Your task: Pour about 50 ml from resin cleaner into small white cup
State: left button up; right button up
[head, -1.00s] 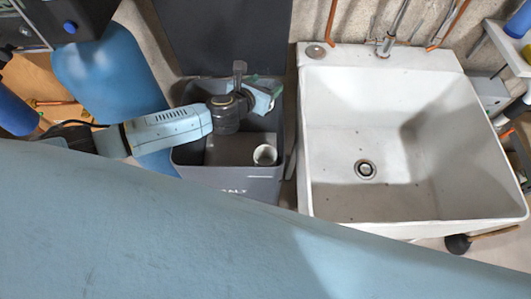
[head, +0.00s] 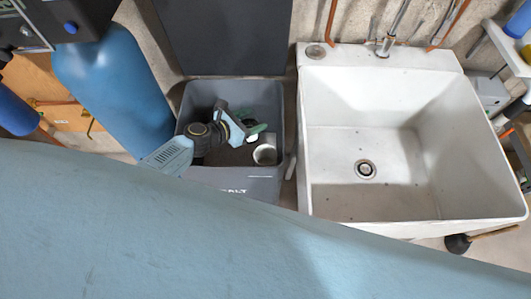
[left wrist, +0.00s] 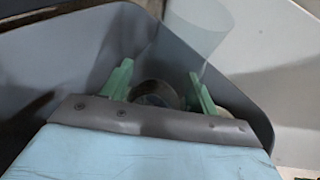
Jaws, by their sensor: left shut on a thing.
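My left gripper (head: 256,131) is inside the grey bin, over its right half. In the left wrist view its two green fingers (left wrist: 160,70) stand apart on either side of a dark round thing (left wrist: 155,94), on which they are shut. I cannot tell whether that is the resin cleaner; no label shows. A round white rim (head: 265,154) with a dark opening sits in the bin just below the gripper; I cannot tell whether it is the small white cup or a tube. A pale see-through shape (left wrist: 198,30) shows beyond the fingers. My right gripper is out of view.
The grey bin (head: 232,185) has high walls around the gripper. A blue tank (head: 115,85) stands to its left and a dark panel (head: 222,38) behind it. A white sink (head: 335,215), empty, with a tap (head: 384,46), stands close on the right.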

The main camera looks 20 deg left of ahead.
pick_arm(q)
jog(key=shift+s+a+f+m+h, duration=0.3)
jog(key=shift+s+a+f, duration=0.1)
jog(key=shift+s+f, duration=0.25)
jog(key=shift+s+a+f+m+h, duration=0.25)
jog(key=shift+s+a+f, duration=0.2)
jog(key=shift+f, duration=0.25)
jog(key=shift+s+y, duration=0.15)
jog(key=shift+y, duration=0.1)
